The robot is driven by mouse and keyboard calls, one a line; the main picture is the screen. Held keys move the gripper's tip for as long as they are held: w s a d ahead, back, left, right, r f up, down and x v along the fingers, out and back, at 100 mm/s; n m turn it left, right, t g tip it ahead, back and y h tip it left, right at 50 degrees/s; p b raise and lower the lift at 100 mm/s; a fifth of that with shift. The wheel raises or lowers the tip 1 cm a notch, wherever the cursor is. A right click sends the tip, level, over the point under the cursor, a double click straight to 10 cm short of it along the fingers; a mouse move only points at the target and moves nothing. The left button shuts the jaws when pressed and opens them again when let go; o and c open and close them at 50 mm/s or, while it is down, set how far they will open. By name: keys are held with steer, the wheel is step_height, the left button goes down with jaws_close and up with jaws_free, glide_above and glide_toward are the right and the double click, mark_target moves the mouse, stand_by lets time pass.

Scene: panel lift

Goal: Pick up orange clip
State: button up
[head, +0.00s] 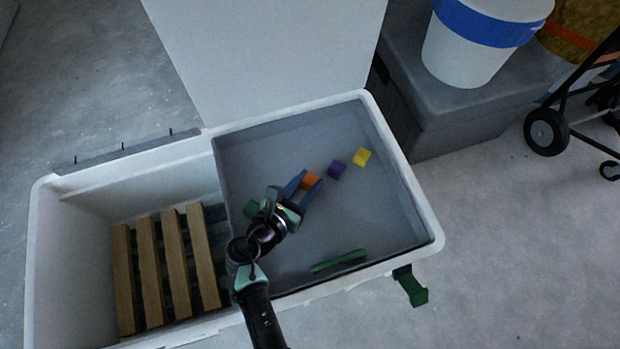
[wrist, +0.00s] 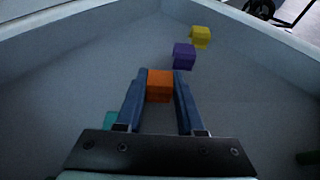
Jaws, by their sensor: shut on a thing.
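The orange clip (head: 311,179) is a small block in the grey tray (head: 345,225) of the white box. In the wrist view the orange clip (wrist: 160,86) sits between the blue fingertips of my gripper (wrist: 160,88), which is shut on it. In the head view my gripper (head: 307,183) reaches into the tray from the lower left. I cannot tell whether the clip touches the tray floor.
A purple block (head: 337,169) and a yellow block (head: 362,156) lie just beyond the clip. A green block (head: 251,208) is left of my gripper, and a green bar (head: 338,261) lies near the front wall. Wooden slats (head: 160,270) fill the left compartment.

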mark_target(308, 183)
jaws_close()
step_height(308, 183, up, 10)
steer(key=p, duration=0.7)
